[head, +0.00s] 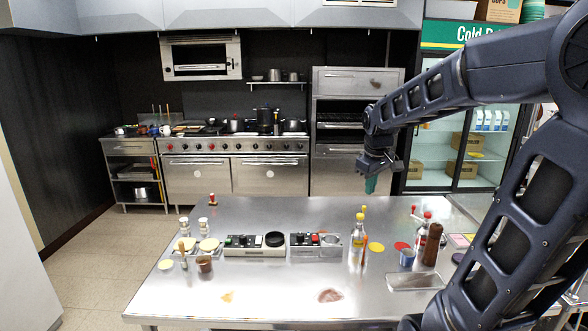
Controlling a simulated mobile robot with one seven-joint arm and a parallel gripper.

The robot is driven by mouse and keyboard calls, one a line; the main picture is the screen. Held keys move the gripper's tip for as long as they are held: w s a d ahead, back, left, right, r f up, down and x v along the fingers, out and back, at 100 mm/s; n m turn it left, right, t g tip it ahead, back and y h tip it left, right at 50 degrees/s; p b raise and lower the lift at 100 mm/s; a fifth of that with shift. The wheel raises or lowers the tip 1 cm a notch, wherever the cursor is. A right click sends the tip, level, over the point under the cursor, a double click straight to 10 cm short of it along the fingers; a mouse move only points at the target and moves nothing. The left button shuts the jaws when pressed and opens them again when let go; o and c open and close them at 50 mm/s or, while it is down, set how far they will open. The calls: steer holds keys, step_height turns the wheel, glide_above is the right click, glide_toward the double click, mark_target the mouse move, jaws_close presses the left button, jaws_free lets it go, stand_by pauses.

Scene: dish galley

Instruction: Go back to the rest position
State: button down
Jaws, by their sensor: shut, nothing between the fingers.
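My gripper (371,184) hangs at the end of my dark arm, above the back right part of the steel table (250,297). It points down, and its fingers look closed with nothing held in them. It is apart from the table and from everything on it. My arm comes in from the right edge and bends over the table's right side, hiding part of that side and of the fridge behind.
On the table stand two boxes with buttons (258,244) (316,245), bottles (359,228), a brown pepper mill (432,244), a blue cup (407,258) and small discs. A stove (235,165) and a fridge (458,150) stand behind. The table's front middle is mostly clear.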

steer(key=s+d+m+t, duration=0.1)
steer(key=s+d+m, duration=0.1)
steer(key=s, duration=0.5)
steer(key=s+d+m+t, duration=0.1)
steer(key=s+d+m, duration=0.2)
steer(key=s+m, duration=0.2)
steer(key=shift+s+d+f, duration=0.25)
steer(key=shift+s+f, duration=0.1)
steer(key=shift+s, duration=0.85)
